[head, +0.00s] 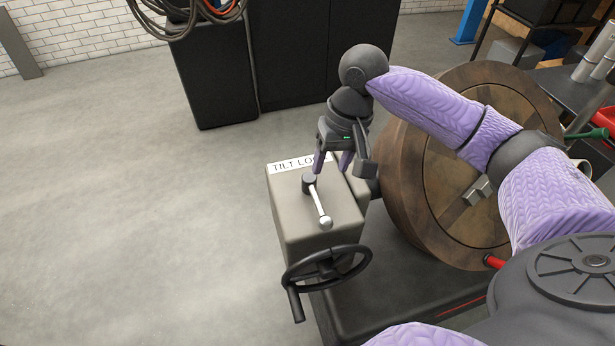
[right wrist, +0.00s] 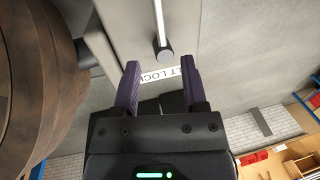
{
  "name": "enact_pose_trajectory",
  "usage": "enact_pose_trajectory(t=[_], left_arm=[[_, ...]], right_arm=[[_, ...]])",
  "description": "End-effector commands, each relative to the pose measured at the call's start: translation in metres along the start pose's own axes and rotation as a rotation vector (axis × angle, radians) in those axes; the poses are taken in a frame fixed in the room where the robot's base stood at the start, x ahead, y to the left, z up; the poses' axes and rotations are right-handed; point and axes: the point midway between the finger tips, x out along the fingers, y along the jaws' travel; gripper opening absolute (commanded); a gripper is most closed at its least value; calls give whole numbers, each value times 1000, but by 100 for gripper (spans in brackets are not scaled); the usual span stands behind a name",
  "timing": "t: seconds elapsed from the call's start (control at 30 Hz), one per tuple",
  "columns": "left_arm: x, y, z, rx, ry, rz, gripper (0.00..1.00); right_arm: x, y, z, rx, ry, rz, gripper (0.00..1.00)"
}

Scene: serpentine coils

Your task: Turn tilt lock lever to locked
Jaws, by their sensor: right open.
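The tilt lock lever (head: 318,203) is a thin silver rod with a pale ball knob, set on a dark round hub on top of a grey box (head: 292,222). Its rod points toward the front of the box. A white label (head: 288,166) reading "TILT LO…" lies behind the hub, partly hidden by my gripper. My right gripper (head: 333,165) is open and empty, fingers down, just behind and above the hub. In the right wrist view, the lever (right wrist: 159,28) and its hub lie beyond the open fingertips (right wrist: 160,68), apart from them. My left gripper is not in view.
A black handwheel (head: 326,267) with a crank handle is on the front of the box. A large round wooden-faced wheel (head: 425,190) stands close on the right. Black cabinets (head: 215,75) with hanging hoses stand behind. The floor at left is clear.

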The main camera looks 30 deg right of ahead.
Motion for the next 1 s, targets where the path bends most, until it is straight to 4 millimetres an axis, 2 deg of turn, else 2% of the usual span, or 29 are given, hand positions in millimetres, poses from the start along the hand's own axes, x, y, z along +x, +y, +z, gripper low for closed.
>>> enact_pose_trajectory(t=[0.2,0.4,0.5,0.73,0.77,1.0], left_arm=[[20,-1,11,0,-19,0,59],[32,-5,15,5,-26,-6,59],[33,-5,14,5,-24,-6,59],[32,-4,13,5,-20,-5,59],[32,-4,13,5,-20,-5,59],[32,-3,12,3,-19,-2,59]], right_arm=[[53,1,1,0,-6,0,55],[90,1,0,-1,-2,1,55],[96,1,1,-1,-2,1,55],[96,0,0,-1,0,1,55],[96,0,0,-1,0,1,53],[96,0,0,-1,0,1,2]])
